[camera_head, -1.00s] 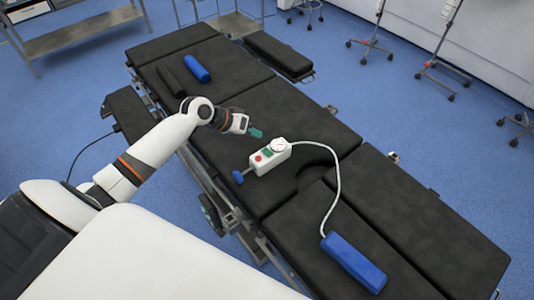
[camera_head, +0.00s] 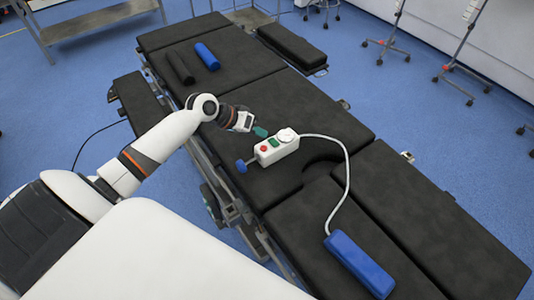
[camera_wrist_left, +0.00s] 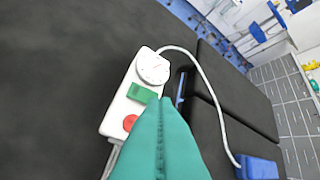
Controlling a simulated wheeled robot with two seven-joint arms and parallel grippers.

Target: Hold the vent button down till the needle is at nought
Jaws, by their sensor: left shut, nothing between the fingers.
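A white control box (camera_head: 275,148) lies on the black operating table (camera_head: 300,105). It carries a red button (camera_head: 264,150), a green button (camera_head: 274,143) and a round dial (camera_head: 286,135). I cannot tell which button is the vent. In the left wrist view the box shows the red button (camera_wrist_left: 130,122), green button (camera_wrist_left: 143,94) and white dial (camera_wrist_left: 153,67); the needle is too faint to read. My left gripper (camera_head: 261,132) is shut and empty, its teal fingers just behind the box. In the wrist view the fingers (camera_wrist_left: 161,102) hide part of the box's side. My right gripper is not in view.
A white hose (camera_head: 346,165) runs from the box to a blue pad (camera_head: 358,264). A blue roll (camera_head: 207,56) and a black roll (camera_head: 180,68) lie farther up the table.

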